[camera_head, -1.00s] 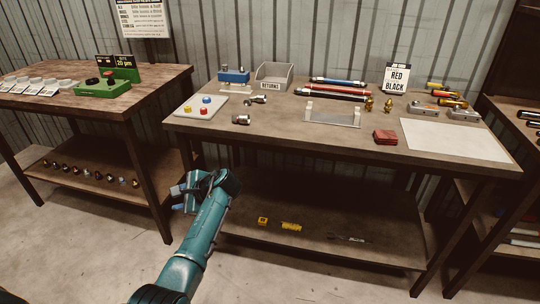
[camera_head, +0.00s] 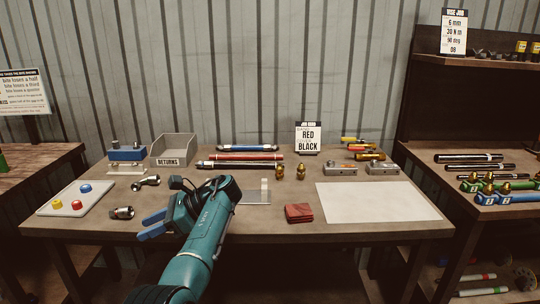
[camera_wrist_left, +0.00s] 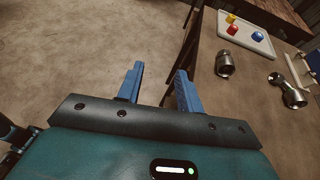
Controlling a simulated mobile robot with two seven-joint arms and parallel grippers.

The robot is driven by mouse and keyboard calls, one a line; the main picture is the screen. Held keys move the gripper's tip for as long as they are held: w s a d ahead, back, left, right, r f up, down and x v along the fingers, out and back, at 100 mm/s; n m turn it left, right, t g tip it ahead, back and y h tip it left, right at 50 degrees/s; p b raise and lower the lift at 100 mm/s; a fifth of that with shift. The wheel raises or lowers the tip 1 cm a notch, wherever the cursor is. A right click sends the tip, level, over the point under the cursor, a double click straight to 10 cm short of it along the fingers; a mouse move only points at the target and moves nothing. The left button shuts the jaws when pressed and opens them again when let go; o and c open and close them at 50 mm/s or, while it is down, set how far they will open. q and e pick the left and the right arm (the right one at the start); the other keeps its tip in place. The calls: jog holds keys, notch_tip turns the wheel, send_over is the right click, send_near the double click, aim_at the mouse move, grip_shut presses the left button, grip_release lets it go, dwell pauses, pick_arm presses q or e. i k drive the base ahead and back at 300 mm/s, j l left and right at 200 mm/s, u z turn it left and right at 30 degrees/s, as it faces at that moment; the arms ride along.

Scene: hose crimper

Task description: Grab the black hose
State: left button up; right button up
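A black hose (camera_head: 240,165) with bright metal ends lies along the back of the middle table, in front of a red hose (camera_head: 247,156) and a blue hose (camera_head: 247,148). My left gripper (camera_head: 148,226) is near the table's front left edge, to the left of and well in front of the black hose. Its two blue fingers are apart with nothing between them, as the left wrist view (camera_wrist_left: 157,82) also shows. Bare floor lies behind the fingers there. The black hose is not in the wrist view. My right gripper is not in view.
A card reading RED and BLACK (camera_head: 307,138) stands behind the table's brass fittings (camera_head: 280,171). A grey returns bin (camera_head: 175,150), a tray with coloured buttons (camera_head: 75,199), a red cloth (camera_head: 299,212) and a white sheet (camera_head: 375,201) also occupy the table. More dark hoses (camera_head: 468,157) lie on the right-hand bench.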

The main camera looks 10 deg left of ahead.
aim_at(228, 164)
jog(key=i+l+z, duration=0.15)
jog(key=i, duration=0.5)
jog(key=i+l+z, duration=0.2)
jog(key=i, duration=0.4)
jog(key=i+l, duration=0.1)
jog(key=l, duration=0.2)
jog(key=i+l, duration=0.15)
jog(key=l, duration=0.15)
